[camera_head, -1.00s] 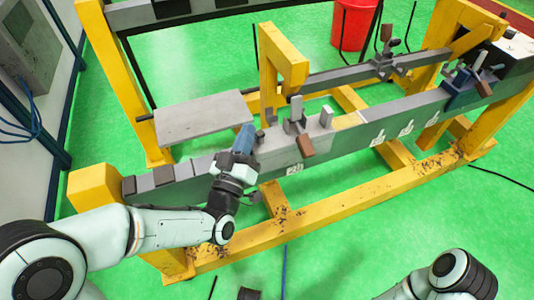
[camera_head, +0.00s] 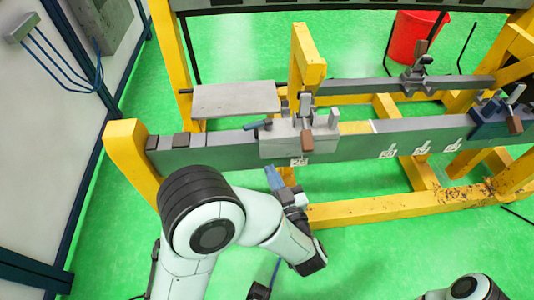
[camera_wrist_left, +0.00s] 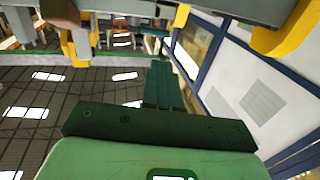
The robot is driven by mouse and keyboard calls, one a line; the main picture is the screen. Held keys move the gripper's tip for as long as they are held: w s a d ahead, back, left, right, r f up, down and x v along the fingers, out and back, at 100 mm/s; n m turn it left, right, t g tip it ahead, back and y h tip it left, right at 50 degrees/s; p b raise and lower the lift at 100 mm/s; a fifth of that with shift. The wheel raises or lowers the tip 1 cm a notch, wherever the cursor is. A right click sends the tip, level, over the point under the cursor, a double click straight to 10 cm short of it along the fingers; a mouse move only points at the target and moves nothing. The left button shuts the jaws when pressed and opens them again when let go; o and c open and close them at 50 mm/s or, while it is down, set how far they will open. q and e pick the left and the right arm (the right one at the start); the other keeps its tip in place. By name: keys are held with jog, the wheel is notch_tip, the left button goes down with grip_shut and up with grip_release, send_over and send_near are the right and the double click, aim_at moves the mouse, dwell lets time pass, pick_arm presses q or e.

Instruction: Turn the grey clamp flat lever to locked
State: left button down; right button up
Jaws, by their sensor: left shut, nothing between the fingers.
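The grey clamp (camera_head: 285,148) sits on the long grey beam, with light grey upright posts. A brown-ended lever (camera_head: 307,141) hangs down its front face. A short dark lever (camera_head: 256,125) sticks out flat to the left from its upper left side. My left gripper (camera_head: 270,172) is shut and empty, below and in front of the clamp, pointing up toward the beam and apart from both levers. Its closed fingers also show in the left wrist view (camera_wrist_left: 163,85), with a blurred brown block (camera_wrist_left: 60,10) at the top left. My right gripper is out of view.
A yellow frame (camera_head: 400,208) carries the beam (camera_head: 220,155). A flat grey plate (camera_head: 235,100) lies behind the clamp. A blue clamp (camera_head: 487,108) stands at the right. A red bucket (camera_head: 417,35) is at the back, a white cabinet (camera_head: 60,110) at the left.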

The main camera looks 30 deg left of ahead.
aim_at(248, 130)
pick_arm(q)
jog(key=x, duration=1.3)
jog(key=shift+w+a, duration=0.15)
jog(key=shift+a, duration=0.05)
jog(key=shift+w+a+p, duration=0.1)
jog(key=shift+a+p, duration=0.3)
jog(key=shift+a, duration=0.3)
jog(key=shift+w+a, duration=0.15)
jog(key=shift+a, duration=0.1)
